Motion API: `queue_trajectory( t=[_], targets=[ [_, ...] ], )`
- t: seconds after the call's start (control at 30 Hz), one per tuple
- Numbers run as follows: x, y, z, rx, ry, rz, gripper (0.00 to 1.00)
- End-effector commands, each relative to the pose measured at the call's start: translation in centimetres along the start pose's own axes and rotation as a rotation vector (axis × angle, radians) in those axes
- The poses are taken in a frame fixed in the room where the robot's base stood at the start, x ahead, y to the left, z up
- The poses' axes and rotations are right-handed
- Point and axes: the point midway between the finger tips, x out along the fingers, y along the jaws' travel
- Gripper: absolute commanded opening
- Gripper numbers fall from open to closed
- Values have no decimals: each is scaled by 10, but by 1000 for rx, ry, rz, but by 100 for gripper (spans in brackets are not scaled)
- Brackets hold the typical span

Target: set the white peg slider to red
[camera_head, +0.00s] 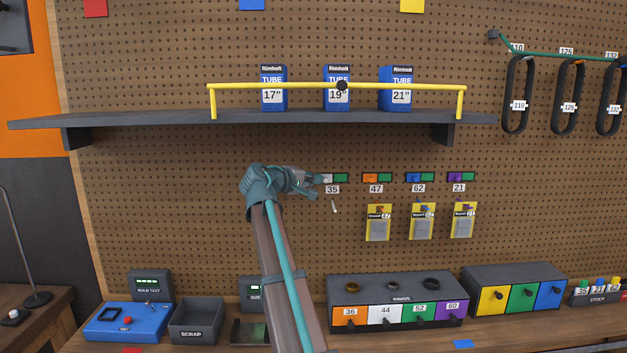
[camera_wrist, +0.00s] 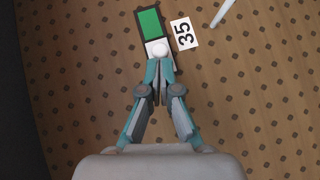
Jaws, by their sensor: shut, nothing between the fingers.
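The white peg slider (camera_head: 329,178) is on the pegboard above a label reading 35 (camera_head: 332,189). Its green field (camera_head: 341,178) shows to the right of the white part; no red shows on it. In the wrist view, the white round knob (camera_wrist: 160,49) sits at one end of the slider, with the green field (camera_wrist: 149,22) beyond it. My gripper (camera_head: 318,181) is shut and empty, its fingertips at the white knob in the wrist view (camera_wrist: 159,66). I cannot tell whether they touch it. The fingers partly hide the white end.
Orange (camera_head: 370,177), blue (camera_head: 413,177) and purple (camera_head: 456,177) sliders sit to the right, each showing green. A thin white peg (camera_head: 334,207) sticks out below the 35 label. A shelf (camera_head: 160,121) with a yellow rail (camera_head: 240,86) runs above. Packets (camera_head: 378,223) hang at lower right.

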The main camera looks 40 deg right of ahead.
Motion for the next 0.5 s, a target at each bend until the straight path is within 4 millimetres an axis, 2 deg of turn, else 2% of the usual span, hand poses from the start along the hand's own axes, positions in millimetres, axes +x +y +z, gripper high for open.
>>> queue_trajectory(
  t=[0.3,0.5],
  targets=[
    [33,13,35,2,-2,1,0],
    [36,14,36,0,-2,1,0]
  ],
)
